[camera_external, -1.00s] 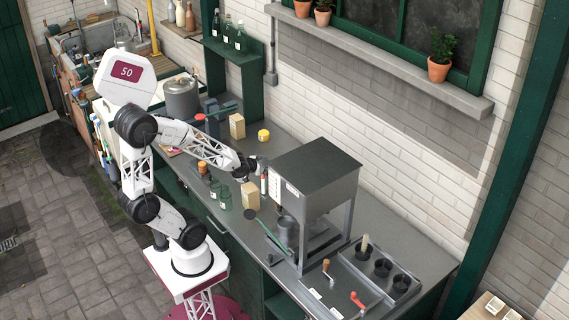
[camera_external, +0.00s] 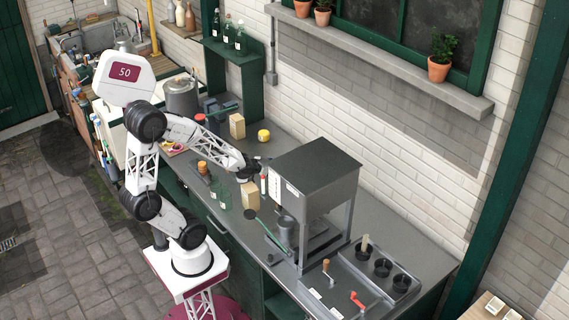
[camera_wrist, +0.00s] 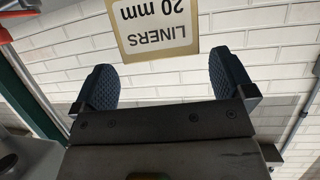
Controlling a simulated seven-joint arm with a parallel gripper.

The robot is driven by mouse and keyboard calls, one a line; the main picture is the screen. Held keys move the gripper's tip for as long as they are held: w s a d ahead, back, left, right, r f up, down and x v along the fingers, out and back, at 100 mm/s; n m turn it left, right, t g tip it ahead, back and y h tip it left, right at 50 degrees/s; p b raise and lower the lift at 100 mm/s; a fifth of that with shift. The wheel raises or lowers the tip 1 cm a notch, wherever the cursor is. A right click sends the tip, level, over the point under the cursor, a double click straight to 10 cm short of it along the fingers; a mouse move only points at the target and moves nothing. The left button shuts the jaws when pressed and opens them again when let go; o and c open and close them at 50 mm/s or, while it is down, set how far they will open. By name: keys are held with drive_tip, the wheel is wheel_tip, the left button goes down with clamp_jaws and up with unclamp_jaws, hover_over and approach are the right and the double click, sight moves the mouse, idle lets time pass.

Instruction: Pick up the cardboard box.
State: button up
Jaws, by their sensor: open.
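A tan cardboard box (camera_external: 250,195) stands on the grey worktop just left of the grey hopper, below my gripper (camera_external: 251,174) in the external view. A second tan box (camera_external: 237,126) stands farther back on the worktop. In the wrist view a tan box (camera_wrist: 154,27) with a label reading "LINERS 20 mm", upside down, shows at the top, beyond the tips and between their lines. It appears to be the nearer box. My gripper (camera_wrist: 162,85) is open, its two dark ribbed fingers wide apart with nothing between them.
The grey hopper (camera_external: 315,170) on legs stands close to the right of my gripper. Green glass bottles (camera_external: 222,193) and an orange-capped bottle (camera_external: 202,168) stand to the left. A yellow round item (camera_external: 263,135) lies behind. A tray with black pots (camera_external: 383,267) lies at the right.

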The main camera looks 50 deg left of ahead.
drive_tip(key=shift+w, duration=0.1)
drive_tip(key=shift+x, duration=2.55)
drive_tip(key=c, duration=1.2)
drive_tip(key=shift+r, duration=5)
